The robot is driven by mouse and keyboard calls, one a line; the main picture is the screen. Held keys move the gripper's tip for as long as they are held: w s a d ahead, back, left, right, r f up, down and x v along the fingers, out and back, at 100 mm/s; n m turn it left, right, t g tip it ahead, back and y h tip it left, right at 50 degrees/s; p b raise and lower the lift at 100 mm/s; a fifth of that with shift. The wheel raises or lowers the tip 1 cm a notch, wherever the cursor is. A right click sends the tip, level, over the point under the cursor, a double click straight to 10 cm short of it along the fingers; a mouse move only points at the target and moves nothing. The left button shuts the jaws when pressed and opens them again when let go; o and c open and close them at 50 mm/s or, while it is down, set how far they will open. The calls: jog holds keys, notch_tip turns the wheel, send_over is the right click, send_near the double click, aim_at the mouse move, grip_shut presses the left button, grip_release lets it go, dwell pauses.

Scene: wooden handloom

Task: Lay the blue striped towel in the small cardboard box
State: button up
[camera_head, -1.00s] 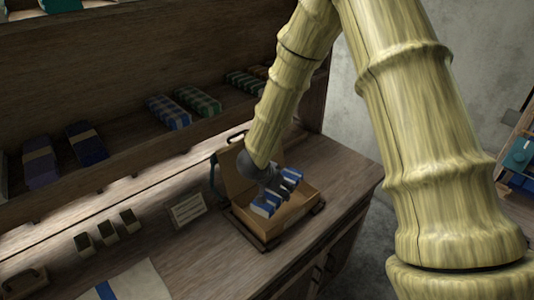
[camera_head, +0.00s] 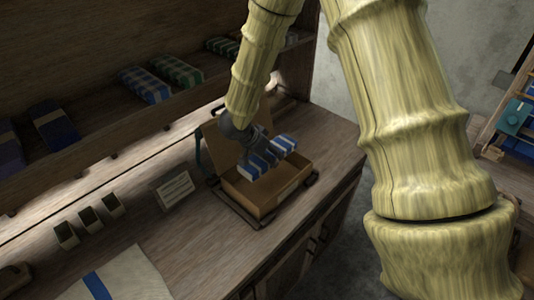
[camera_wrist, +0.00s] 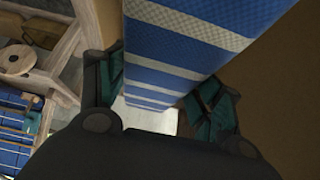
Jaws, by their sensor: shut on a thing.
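The blue and white striped towel (camera_head: 285,142) is held by my gripper (camera_head: 260,152) over the open small cardboard box (camera_head: 262,208). My gripper is shut on the towel, which sticks out on both sides of the fingers in the head view. In the wrist view the towel (camera_wrist: 185,45) runs between the dark, teal-padded fingers (camera_wrist: 160,95). Brown surfaces flank it there. The box stands on the wooden counter, its lid raised at the back left. The gripper and towel hide part of the box's inside, and I cannot tell whether the towel touches it.
A small label card (camera_head: 173,189) stands left of the box. Several small dark-topped blocks (camera_head: 90,219) and a white cloth with a blue stripe (camera_head: 125,278) lie further left. Folded towels, including a blue checked one (camera_head: 146,86), lie on the back shelf.

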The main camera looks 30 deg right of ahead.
jog(key=shift+s+f+b, duration=0.2)
jog(key=shift+f+b, duration=0.55)
jog(key=shift+f, duration=0.05)
jog(key=shift+w+f+b, duration=0.15)
jog(key=shift+f+b, duration=1)
jog(key=shift+f, duration=0.05)
jog(key=shift+f+b, duration=0.5)
jog(key=shift+f, duration=2.2)
jog(key=o, duration=1.1)
jog(key=shift+o, duration=0.2)
jog(key=shift+a, duration=0.1)
